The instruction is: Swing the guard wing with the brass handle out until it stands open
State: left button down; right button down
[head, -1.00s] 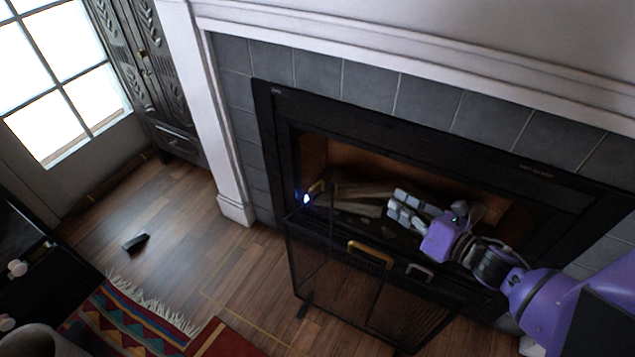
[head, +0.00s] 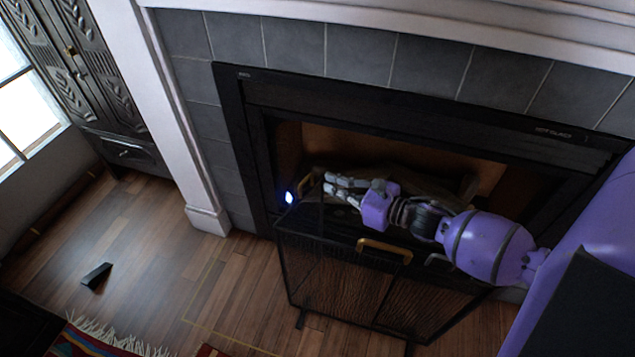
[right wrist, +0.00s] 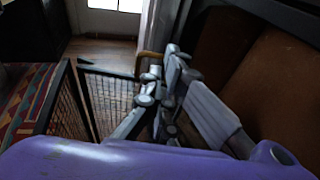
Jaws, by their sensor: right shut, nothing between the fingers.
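The black mesh fire guard (head: 335,275) stands in front of the fireplace. A short section at its left end runs back toward the hearth. A small brass handle (head: 308,183) shows at the top of that section and also in the right wrist view (right wrist: 150,56). A larger brass handle (head: 384,248) sits on the guard's front top edge, with a grey handle (head: 437,260) to its right. My right gripper (head: 328,184) is shut and empty, behind the guard's front, just right of the small brass handle. I cannot tell whether they touch. My left gripper is out of view.
The fireplace surround (head: 240,140) and dark opening lie behind the arm, with logs (head: 465,188) inside. A small blue light (head: 289,197) glows near the left end. A dark wedge (head: 97,275) lies on the wooden floor at left, where the floor is otherwise mostly open.

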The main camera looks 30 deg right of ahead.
aim_at(308, 178)
jog(key=x, duration=0.5)
jog(key=shift+w+a, duration=0.1)
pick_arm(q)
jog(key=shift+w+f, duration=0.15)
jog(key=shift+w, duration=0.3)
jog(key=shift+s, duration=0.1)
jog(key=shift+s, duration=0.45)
